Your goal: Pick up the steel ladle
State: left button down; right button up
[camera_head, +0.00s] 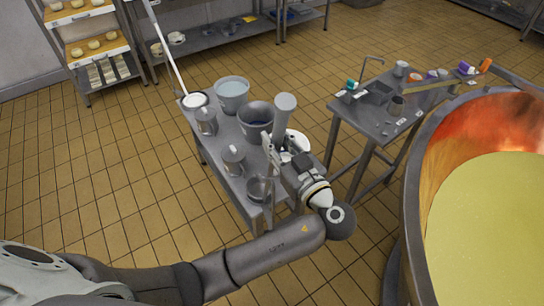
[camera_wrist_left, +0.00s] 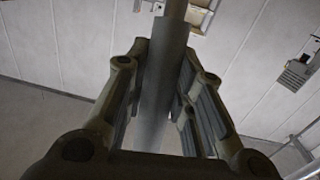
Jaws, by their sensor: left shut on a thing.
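My left gripper (camera_head: 275,145) is over the right edge of the steel table, its arm coming in from the lower left. It is shut on a grey upright metal piece, which looks like the steel ladle (camera_head: 284,113). In the left wrist view the smooth grey shaft (camera_wrist_left: 162,75) runs between the two fingers (camera_wrist_left: 158,95), with a narrower part at the top. I cannot make out a ladle bowl. My right gripper is not in view.
A second table (camera_head: 370,125) with small items stands right. The copper vat (camera_head: 425,150) is at far right. Tiled floor is free at left.

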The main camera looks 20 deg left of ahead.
aim_at(277, 114)
pick_arm(q)
jog(key=shift+r, duration=0.35)
notch_tip(277, 114, up, 8)
jog(key=shift+f+b, duration=0.15)
jog(key=shift+b, duration=1)
notch_tip(277, 114, up, 6)
jog(key=shift+f+p, duration=0.25)
jog(key=shift+p, duration=0.65)
notch_tip(277, 114, up, 3)
jog(key=shift+r+p, duration=0.1)
jog(key=shift+p, duration=0.65)
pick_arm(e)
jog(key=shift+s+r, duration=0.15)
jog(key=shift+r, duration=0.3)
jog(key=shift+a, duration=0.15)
